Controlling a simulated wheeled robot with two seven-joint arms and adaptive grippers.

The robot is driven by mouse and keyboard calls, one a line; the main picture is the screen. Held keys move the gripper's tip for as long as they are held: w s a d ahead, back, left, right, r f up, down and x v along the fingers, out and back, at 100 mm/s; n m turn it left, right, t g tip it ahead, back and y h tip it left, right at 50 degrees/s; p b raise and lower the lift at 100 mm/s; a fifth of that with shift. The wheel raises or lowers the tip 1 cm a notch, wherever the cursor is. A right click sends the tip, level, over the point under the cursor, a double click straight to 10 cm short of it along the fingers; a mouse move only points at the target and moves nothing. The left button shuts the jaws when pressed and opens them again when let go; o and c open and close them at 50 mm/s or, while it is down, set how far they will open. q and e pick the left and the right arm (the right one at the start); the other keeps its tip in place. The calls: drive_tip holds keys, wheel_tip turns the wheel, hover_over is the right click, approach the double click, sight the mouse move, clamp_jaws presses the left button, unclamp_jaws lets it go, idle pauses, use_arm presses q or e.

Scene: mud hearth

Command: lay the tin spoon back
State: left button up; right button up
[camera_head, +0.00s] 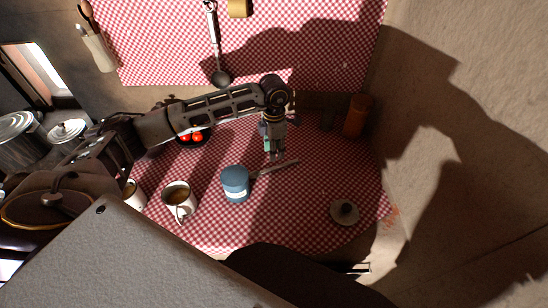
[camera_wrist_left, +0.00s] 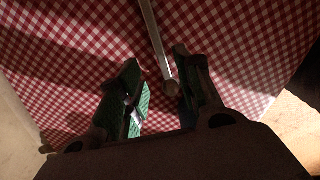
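The tin spoon (camera_head: 284,166) shows as a thin pale bar over the checked cloth, just right of a blue can (camera_head: 235,184). I cannot tell whether its left end touches the can. In the left wrist view a grey handle (camera_wrist_left: 155,40), which looks like the spoon's, runs down from the top edge to a rounded end between the fingers. My left gripper (camera_head: 273,156) points down over the spoon. Its green-padded fingers (camera_wrist_left: 160,98) stand apart, with the handle's end nearer the right finger and a clear gap to the left one. My right gripper does not show.
A white mug with brown drink (camera_head: 179,195) stands left of the can. A dark bowl with red tomatoes (camera_head: 192,136) sits behind it.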

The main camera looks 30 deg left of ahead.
use_arm(q)
wheel_tip(320, 180, up, 3)
drive_tip(key=shift+r, duration=0.15)
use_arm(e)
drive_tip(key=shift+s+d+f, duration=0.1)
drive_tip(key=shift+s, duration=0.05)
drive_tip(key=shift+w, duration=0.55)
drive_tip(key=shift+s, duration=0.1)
use_arm(q)
wheel_tip(320, 180, up, 10)
drive_tip(key=p, duration=1)
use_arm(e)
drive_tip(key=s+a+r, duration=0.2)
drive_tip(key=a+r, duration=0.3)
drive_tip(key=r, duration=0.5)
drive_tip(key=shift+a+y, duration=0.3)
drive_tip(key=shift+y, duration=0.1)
